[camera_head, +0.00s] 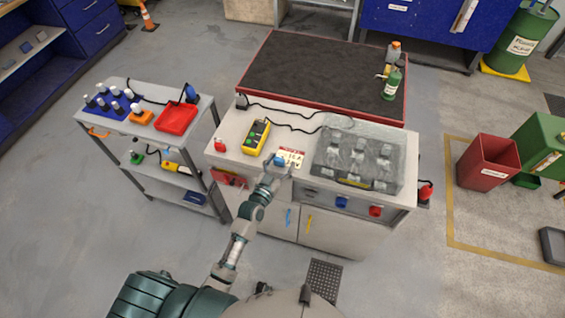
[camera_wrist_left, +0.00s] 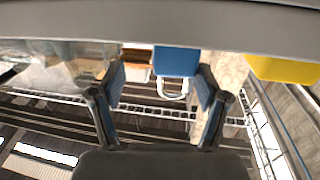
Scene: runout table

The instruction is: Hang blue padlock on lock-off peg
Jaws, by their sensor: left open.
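The blue padlock (camera_head: 279,160) lies on the pale bench top beside a red-and-white tag. In the left wrist view the blue padlock (camera_wrist_left: 177,61) shows its blue body and pale shackle between my fingers, with gaps on both sides. My left gripper (camera_head: 278,166) is open at the padlock, reaching in over the bench's front edge; its two fingers also show in the wrist view (camera_wrist_left: 161,82). A blue item (camera_head: 342,202) and a red item (camera_head: 376,211) sit on the bench's front panel; I cannot tell which part is the lock-off peg. My right gripper is out of view.
A yellow control box (camera_head: 256,137) and the red-and-white tag (camera_head: 291,157) lie on the bench. A clear-covered machine block (camera_head: 358,158) stands to the right. A grey cart (camera_head: 196,135) with a red tray (camera_head: 176,118) stands left. A dark mat (camera_head: 325,75) lies behind.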

